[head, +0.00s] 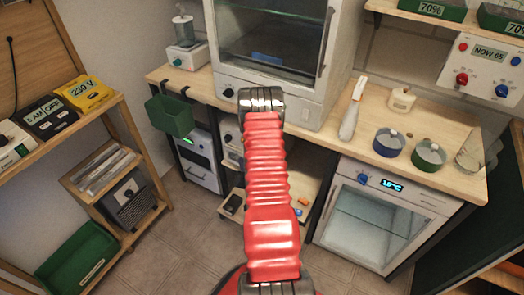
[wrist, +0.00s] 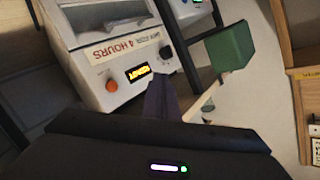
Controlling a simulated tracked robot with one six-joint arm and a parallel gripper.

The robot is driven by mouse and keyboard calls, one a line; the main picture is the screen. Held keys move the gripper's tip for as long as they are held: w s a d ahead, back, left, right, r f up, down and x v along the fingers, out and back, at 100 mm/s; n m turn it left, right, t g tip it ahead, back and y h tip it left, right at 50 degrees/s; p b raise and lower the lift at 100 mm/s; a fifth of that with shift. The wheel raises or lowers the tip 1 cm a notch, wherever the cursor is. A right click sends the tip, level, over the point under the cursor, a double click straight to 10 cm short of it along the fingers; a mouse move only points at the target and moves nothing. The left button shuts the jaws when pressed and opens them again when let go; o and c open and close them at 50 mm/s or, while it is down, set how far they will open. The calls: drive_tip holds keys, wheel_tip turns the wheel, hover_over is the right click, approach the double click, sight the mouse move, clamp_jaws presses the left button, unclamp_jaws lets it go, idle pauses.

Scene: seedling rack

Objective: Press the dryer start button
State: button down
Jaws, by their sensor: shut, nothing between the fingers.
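The dryer (wrist: 85,45) is a white machine in the wrist view, with a label about drying for 4 hours. Its panel has an orange-red round button (wrist: 111,86), a lit amber display (wrist: 138,73) and a black knob (wrist: 165,52). My gripper (wrist: 160,82) is shut and empty; its dark fingers point up at the panel's edge, right of the button and below the display. It appears apart from the button, but I cannot tell the depth. In the head view my red arm hides the gripper and covers part of the dryer (head: 229,130) under the counter.
A green bin (head: 170,116) hangs from the counter edge left of my arm and also shows in the wrist view (wrist: 230,47). A white machine with a green display (head: 198,150) stands below it. A dark post (wrist: 180,40) runs beside the dryer. A low shelf holds small items.

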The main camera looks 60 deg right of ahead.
drive_tip(key=s+f+m, duration=0.1)
drive_tip(key=s+f, duration=0.1)
drive_tip(key=s, duration=0.1)
drive_tip(key=shift+f+h, duration=0.2)
drive_tip(key=shift+h, duration=0.2)
drive_tip(key=shift+d, duration=0.1)
drive_tip(key=d, duration=0.8)
drive_tip(key=shift+w+d, duration=0.35)
drive_tip(key=shift+w, duration=0.05)
drive_tip(key=shift+d, duration=0.8)
idle(2.5)
drive_tip(key=shift+a, duration=0.8)
idle(0.3)
drive_tip(key=shift+s+a, duration=0.15)
drive_tip(key=shift+a, duration=1.1)
drive_tip(key=shift+s+a, duration=0.1)
drive_tip(key=shift+a, duration=1.15)
